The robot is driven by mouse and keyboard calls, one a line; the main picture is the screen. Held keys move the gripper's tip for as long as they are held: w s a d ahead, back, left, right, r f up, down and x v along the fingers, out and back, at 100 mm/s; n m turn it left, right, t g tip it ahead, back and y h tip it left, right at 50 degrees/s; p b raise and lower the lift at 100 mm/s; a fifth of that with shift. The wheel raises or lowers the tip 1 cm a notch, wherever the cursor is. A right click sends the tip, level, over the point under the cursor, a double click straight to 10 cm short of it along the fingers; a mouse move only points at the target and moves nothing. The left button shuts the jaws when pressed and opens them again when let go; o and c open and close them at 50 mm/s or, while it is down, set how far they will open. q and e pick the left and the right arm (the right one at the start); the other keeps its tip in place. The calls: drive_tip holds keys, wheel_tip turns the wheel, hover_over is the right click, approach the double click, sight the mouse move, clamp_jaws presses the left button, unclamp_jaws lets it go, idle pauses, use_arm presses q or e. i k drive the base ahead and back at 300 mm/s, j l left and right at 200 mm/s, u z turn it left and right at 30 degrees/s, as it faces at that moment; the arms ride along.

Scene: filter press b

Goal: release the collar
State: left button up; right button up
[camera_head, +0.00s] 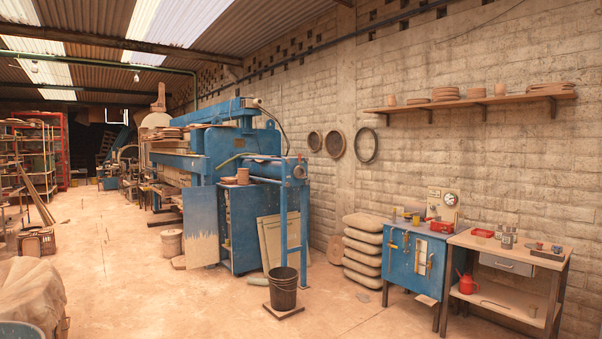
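No collar can be told apart at this distance. The large blue filter press (229,148) stands left of the middle, running back along the wall. At its near end a blue horizontal cylinder (268,168) rests on a blue post frame (283,225), with a round end part (299,172) too small to make out in detail. Neither of my grippers is in the camera_head view.
A black bucket (283,292) stands on the floor before the press. Stacked sacks (362,252), a blue cabinet (414,264) and a wooden workbench (520,247) line the right wall. A covered heap (30,295) is at the left front. The floor (130,280) between is mostly clear.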

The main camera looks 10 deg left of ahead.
sight(302, 175)
drive_tip(key=i+u, duration=0.2)
drive_tip(key=i, duration=7.4)
drive_tip(key=l+z, duration=0.2)
drive_tip(key=j, duration=0.1)
